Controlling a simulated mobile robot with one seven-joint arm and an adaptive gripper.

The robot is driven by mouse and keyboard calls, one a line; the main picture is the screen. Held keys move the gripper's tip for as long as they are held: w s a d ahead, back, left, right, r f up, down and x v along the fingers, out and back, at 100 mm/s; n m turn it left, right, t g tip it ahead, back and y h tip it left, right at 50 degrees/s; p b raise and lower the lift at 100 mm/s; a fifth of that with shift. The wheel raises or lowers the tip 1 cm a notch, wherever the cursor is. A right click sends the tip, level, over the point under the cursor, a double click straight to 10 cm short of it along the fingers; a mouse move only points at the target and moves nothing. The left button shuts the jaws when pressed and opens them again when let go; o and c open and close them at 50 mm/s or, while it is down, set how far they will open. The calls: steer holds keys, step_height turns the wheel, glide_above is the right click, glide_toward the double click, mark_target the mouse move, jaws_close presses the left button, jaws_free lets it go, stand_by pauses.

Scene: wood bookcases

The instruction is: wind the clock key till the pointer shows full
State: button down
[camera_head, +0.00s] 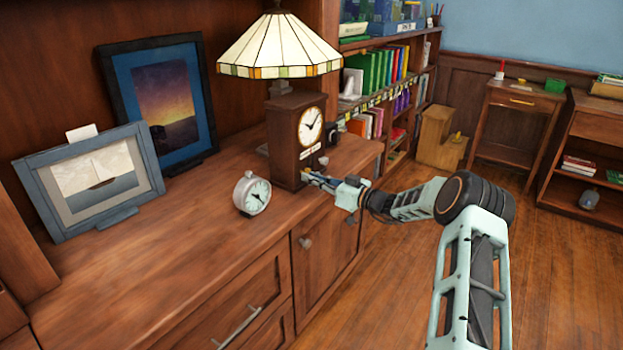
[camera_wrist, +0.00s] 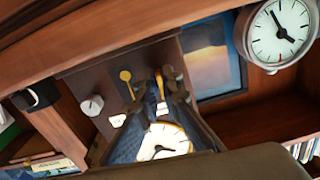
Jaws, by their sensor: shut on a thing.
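The dark wooden clock (camera_head: 288,150) stands upright at the dresser's right end, its white face (camera_head: 310,127) toward the room. In the wrist view the picture is rolled, and the gold-rimmed face (camera_wrist: 163,143) shows low between my fingers. My gripper (camera_head: 308,176) is at the clock's lower front; its blue fingers (camera_wrist: 163,88) are shut on a slim gold piece (camera_wrist: 158,82), apparently the key, mostly hidden by them. A second gold piece with a round head (camera_wrist: 125,75) shows beside them; I cannot tell whether it is the pointer. No readable full mark shows.
A round alarm clock (camera_head: 252,194) stands left of my gripper on the dresser top (camera_head: 170,235). A stained-glass lamp (camera_head: 278,48) rises behind the wooden clock. Framed pictures (camera_head: 160,100) lean farther left. A pale round knob (camera_wrist: 92,105) sits near the clock's side. Open floor lies right.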

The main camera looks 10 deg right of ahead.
steer(key=shift+f+m+b, duration=0.1)
steer(key=shift+m+b, duration=0.3)
steer(key=shift+b, duration=0.05)
